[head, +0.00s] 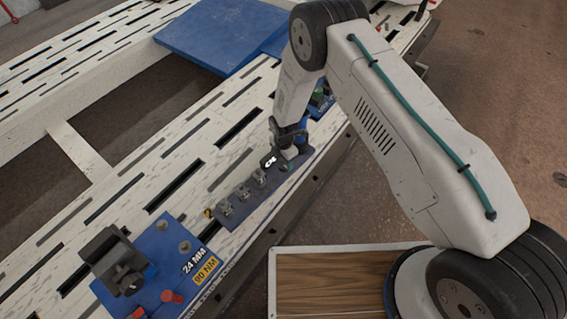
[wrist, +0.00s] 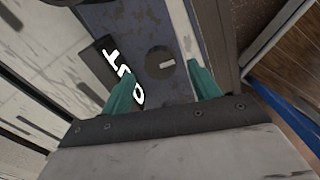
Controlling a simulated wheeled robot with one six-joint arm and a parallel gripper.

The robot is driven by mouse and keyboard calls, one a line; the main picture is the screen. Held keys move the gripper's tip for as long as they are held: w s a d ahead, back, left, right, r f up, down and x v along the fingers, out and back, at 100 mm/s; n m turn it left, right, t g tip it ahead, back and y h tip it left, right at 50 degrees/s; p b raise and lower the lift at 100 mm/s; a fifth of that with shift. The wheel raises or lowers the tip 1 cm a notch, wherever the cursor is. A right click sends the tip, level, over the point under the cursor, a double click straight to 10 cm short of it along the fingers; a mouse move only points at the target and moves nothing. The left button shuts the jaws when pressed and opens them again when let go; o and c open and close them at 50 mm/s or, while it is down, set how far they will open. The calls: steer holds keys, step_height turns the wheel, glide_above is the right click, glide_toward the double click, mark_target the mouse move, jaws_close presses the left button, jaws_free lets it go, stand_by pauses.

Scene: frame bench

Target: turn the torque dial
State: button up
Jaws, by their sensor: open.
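The torque dial (wrist: 160,60) is a dark round knob with a short pale mark, on a blue-grey panel (wrist: 205,20) in the wrist view. A black display (wrist: 115,62) with white characters sits just left of it. My gripper (wrist: 163,88) is open, its teal fingers apart at the lower left and lower right of the dial. I cannot tell how far it is above the panel. In the head view my gripper (head: 288,158) is over the far end of the panel strip (head: 232,218), and I cannot make out the dial there.
Several small metal fittings (head: 244,193) stand in a row on the strip. A blue plate labelled 24 MM and 90 NM (head: 165,240) carries a dark clamp (head: 118,262) at lower left. A blue sheet (head: 215,35) lies at the back.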

mark_target(284, 167)
steer(key=shift+f, duration=1.35)
steer(key=c, duration=1)
steer(key=shift+o, duration=0.2)
